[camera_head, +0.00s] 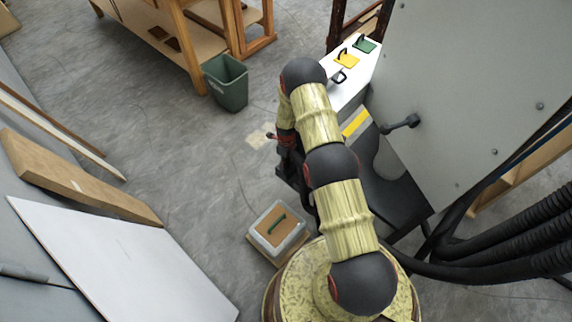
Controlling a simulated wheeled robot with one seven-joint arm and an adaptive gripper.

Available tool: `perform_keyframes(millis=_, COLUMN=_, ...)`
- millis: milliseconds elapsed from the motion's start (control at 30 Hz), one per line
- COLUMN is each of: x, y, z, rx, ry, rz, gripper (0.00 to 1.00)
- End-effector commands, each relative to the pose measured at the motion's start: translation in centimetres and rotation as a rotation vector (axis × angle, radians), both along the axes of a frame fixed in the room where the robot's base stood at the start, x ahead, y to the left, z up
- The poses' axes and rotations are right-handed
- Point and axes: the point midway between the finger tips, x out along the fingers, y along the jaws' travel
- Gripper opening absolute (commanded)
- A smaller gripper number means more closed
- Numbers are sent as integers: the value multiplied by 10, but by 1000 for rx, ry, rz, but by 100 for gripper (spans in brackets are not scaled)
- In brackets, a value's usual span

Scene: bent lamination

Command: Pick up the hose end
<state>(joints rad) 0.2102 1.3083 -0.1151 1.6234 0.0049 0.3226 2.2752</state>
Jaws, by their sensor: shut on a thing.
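My gripper (291,178) hangs low, left of my arm's middle joint, and is small, dark and partly hidden by my arm. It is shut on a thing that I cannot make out. I cannot pick out the hose end for sure. Thick black ribbed hoses (515,237) run in from the right edge towards the base of my arm, and their ends are not clear.
A white bench (350,92) with yellow and green plates stands beyond my arm. A large grey panel (470,80) blocks the right. A green bin (226,83) stands by a wooden table (160,35). Boards (110,270) lie at left. The floor (160,135) between is clear.

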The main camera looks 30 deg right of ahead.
Motion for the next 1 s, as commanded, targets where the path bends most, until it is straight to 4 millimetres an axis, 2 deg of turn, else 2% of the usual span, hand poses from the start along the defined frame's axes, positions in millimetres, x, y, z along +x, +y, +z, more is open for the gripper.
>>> perform_keyframes(millis=267, x=-1, y=0, z=0, rx=0, ry=1, rz=0, gripper=9)
perform_keyframes(millis=467, x=-1, y=0, z=11, rx=0, ry=1, rz=0, gripper=9)
perform_keyframes(millis=867, x=0, y=-1, z=77, rx=-1, ry=0, rz=0, gripper=9)
perform_keyframes(millis=1000, x=-14, y=30, z=72, rx=-1, ry=6, rz=4, gripper=9)
